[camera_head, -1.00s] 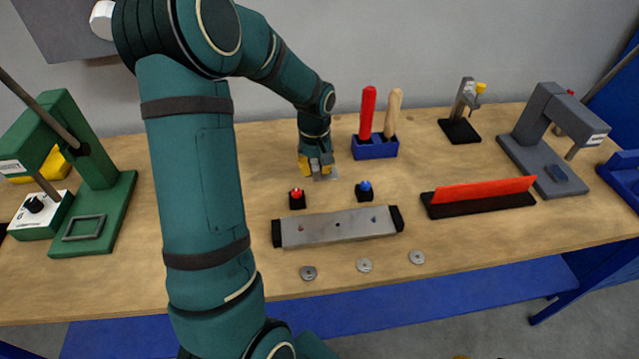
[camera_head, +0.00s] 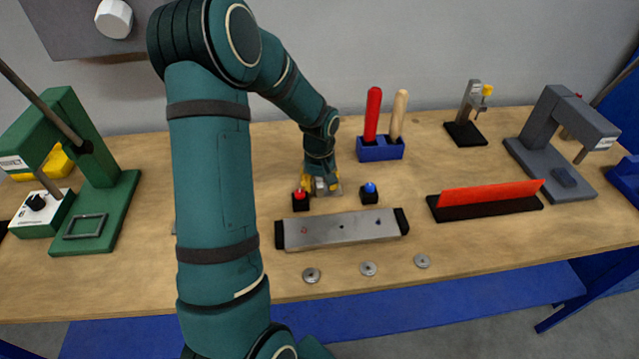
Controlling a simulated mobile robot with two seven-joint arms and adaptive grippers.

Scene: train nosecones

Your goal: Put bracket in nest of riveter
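My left gripper (camera_head: 321,187), with yellow finger parts, points down over the table behind the red and blue buttons. A small silver-grey piece, seemingly the bracket (camera_head: 335,190), shows at its fingertips and sticks out to the right; the fingers hide part of it. A green press (camera_head: 95,175) at the left has a rectangular frame nest (camera_head: 85,226) on its base. A grey press (camera_head: 550,135) at the right has a small block (camera_head: 565,176) on its base. My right gripper is out of view.
The red button (camera_head: 300,200) and blue button (camera_head: 369,193) stand near the gripper, behind a metal bar fixture (camera_head: 345,230). Several washers lie in front. A blue holder (camera_head: 380,150) with two handled tools stands behind. A red strip (camera_head: 490,196) stands right. My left arm hides the table left of centre.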

